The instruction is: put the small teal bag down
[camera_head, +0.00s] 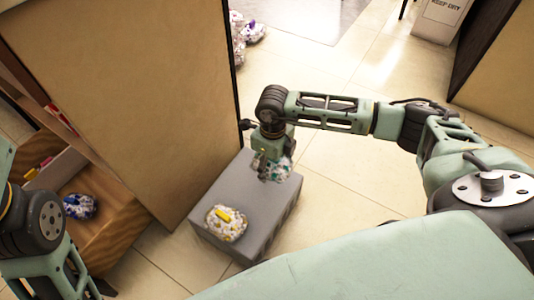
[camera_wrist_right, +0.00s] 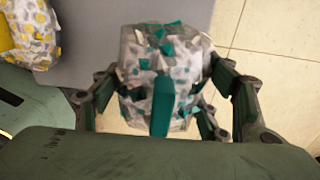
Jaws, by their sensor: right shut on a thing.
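The small teal bag (camera_head: 281,170), white with teal patches, is in my right gripper (camera_head: 264,163) at the far right part of a grey box (camera_head: 227,188). In the right wrist view, the bag (camera_wrist_right: 160,72) sits between the two fingers of the gripper (camera_wrist_right: 166,108), with a teal strip toward the camera. Grey surface shows behind its upper left and floor tiles to its right. I cannot tell whether its underside touches the box. Only my left arm's links show at the lower left; its gripper is out of frame.
A yellow-patterned bag (camera_head: 226,224) lies on the near part of the box. A tan panel (camera_head: 130,95) stands just left of it. A blue-patterned bag (camera_head: 80,206) sits in a wooden compartment. Tiled floor (camera_head: 345,175) is clear to the right.

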